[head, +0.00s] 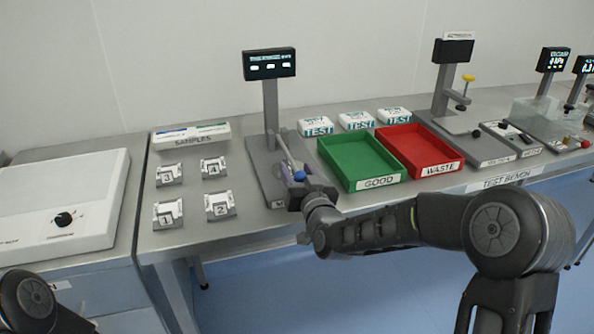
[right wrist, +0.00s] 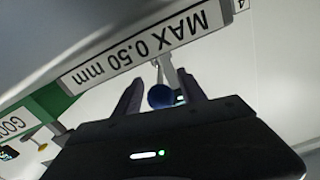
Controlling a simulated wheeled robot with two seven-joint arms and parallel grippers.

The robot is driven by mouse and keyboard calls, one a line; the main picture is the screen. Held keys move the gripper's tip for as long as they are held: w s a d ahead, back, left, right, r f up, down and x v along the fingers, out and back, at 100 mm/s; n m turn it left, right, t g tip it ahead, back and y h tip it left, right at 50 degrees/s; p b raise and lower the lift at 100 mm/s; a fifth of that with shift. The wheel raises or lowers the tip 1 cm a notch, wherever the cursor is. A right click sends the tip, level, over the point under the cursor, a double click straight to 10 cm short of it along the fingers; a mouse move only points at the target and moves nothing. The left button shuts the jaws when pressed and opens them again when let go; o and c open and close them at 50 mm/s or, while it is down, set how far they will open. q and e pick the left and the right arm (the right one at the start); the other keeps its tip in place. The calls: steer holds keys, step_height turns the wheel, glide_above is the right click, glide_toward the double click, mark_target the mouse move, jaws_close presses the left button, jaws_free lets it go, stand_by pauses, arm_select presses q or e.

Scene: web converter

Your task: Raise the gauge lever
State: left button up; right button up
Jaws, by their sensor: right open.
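The gauge stands on the bench with a grey base (head: 262,180), a post and a dark display (head: 269,64). Its lever is a thin bar leaning down toward the front, ending in a blue ball knob (head: 300,176). My right gripper (head: 297,187) is at the gauge's front, close to the knob. In the right wrist view the blue knob (right wrist: 160,96) sits between the two spread fingers of the right gripper (right wrist: 160,82); contact cannot be made out. A "MAX 0.50 mm" label (right wrist: 140,48) is just beyond. My left gripper is out of view.
Green GOOD tray (head: 345,180) and red WASTE tray (head: 435,165) stand right of the gauge. Several numbered sample holders (head: 220,205) stand to its left, with a SAMPLES box (head: 190,136) behind. White TEST packs (head: 355,121) lie behind the trays.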

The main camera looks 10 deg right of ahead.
steer(key=shift+c, duration=0.5)
jaws_close()
stand_by(0.8)
